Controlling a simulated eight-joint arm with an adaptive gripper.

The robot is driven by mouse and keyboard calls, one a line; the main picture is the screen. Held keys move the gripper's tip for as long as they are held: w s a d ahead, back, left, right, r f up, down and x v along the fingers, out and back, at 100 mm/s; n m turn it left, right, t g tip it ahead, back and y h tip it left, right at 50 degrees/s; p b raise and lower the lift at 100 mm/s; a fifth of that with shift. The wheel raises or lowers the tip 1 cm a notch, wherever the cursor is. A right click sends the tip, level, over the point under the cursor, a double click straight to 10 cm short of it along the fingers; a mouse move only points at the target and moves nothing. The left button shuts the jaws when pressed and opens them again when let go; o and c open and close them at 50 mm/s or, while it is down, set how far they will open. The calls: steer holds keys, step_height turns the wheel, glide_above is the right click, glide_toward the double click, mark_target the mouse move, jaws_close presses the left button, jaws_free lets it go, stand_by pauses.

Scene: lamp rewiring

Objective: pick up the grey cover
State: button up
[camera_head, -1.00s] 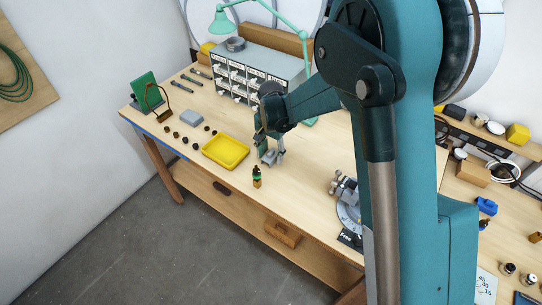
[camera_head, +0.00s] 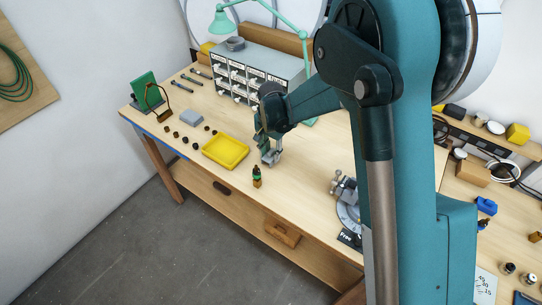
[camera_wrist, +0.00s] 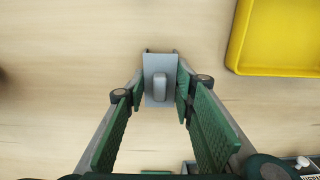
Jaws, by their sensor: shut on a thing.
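The grey cover (camera_wrist: 159,88) is a small flat grey plate with a raised rounded bar along its middle. In the wrist view it lies between the green finger pads of my gripper (camera_wrist: 162,97), which is shut on it from both sides. In the head view my gripper (camera_head: 269,153) points down at the tabletop, right of the yellow tray. The cover is mostly hidden by the fingers there, and I cannot tell whether it touches the table.
The yellow tray (camera_head: 225,152) is close on the left and also shows in the wrist view (camera_wrist: 284,38). A small dark bottle (camera_head: 257,178) stands in front. A drawer cabinet (camera_head: 240,75) is behind. A grey block (camera_head: 191,118) and several dark small parts lie farther left.

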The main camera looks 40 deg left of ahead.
mark_target(271, 151)
steer(key=shift+r, duration=0.15)
steer(key=shift+r+b, duration=0.35)
steer(key=shift+r, duration=4.55)
